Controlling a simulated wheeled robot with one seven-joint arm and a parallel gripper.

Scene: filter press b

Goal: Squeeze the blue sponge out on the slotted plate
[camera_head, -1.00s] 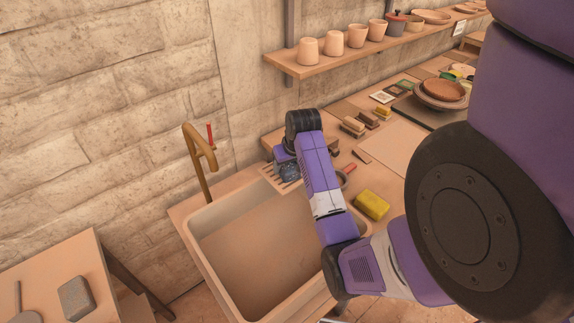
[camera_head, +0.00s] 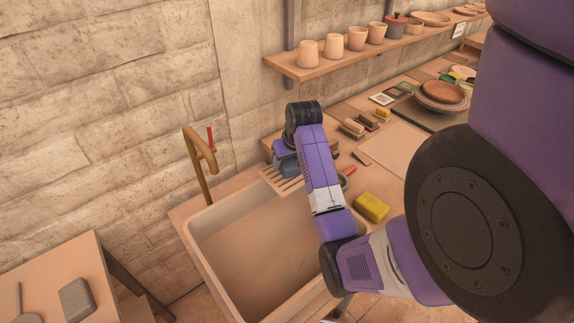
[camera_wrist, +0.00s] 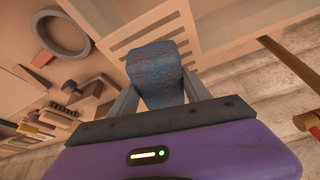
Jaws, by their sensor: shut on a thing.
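The blue sponge (camera_wrist: 155,72) is between the two fingers of my gripper (camera_wrist: 158,92) in the wrist view, and the gripper is shut on it. The slotted plate (camera_wrist: 122,42) lies behind the sponge in that view, with its slots showing beside it. In the head view the slotted plate (camera_head: 270,181) sits at the back rim of the sink, and the sponge (camera_head: 290,169) shows as a small dark blue patch over it. My arm hides part of the plate and the fingertips there. I cannot tell whether the sponge touches the plate.
The sink (camera_head: 255,245) is open and looks empty, with a brass tap (camera_head: 200,165) at its left. A yellow sponge (camera_head: 371,207) lies on the counter to the right. Brushes (camera_head: 353,127) and stacked bowls (camera_head: 442,95) stand farther back, below a shelf of pots (camera_head: 333,67).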

